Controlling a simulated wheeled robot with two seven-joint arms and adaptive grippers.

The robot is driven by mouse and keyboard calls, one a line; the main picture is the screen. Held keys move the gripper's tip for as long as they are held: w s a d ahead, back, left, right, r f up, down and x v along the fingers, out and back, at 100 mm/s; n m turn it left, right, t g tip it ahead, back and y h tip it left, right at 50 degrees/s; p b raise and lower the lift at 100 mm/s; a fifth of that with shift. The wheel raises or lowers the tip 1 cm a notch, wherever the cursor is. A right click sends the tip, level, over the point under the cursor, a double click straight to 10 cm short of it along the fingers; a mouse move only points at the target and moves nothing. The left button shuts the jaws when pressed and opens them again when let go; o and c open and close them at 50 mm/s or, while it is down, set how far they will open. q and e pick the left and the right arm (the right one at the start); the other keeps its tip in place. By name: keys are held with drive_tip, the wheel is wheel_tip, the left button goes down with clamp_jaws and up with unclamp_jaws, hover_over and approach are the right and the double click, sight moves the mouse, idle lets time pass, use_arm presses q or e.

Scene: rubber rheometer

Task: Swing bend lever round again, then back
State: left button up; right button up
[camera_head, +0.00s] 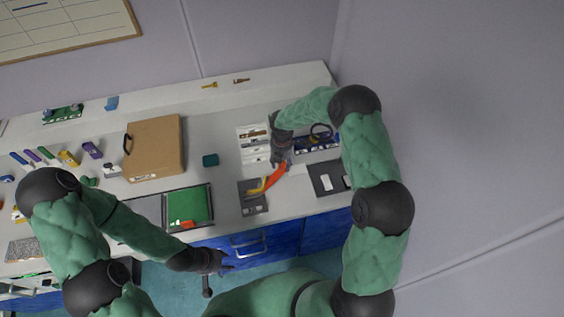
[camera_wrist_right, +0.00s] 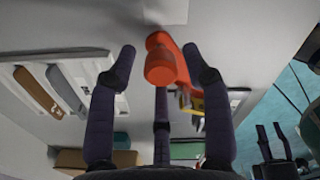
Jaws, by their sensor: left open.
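The bend lever is an orange bar with a round knob (camera_head: 277,176), standing on a small dark grey bending fixture (camera_head: 252,198) at the right part of the table. My right gripper (camera_head: 285,163) is at the lever's far end. In the right wrist view the orange knob (camera_wrist_right: 160,68) shows between the spread fingers of my right gripper (camera_wrist_right: 158,62). A gap shows on the knob's left; its right side is close to a finger, and I cannot tell whether they touch. My left gripper (camera_head: 220,264) is open and empty in front of the table edge.
A white tray with tools (camera_head: 252,150) lies behind the fixture. A dark plate with white pieces (camera_head: 328,178) is to the right. A green board (camera_head: 188,206) and a brown case (camera_head: 154,148) are to the left. Blue drawers (camera_head: 285,240) sit below the table.

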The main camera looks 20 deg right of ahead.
drive_tip(key=shift+r, duration=0.1)
wheel_tip(320, 180, up, 12)
idle(0.7)
idle(1.1)
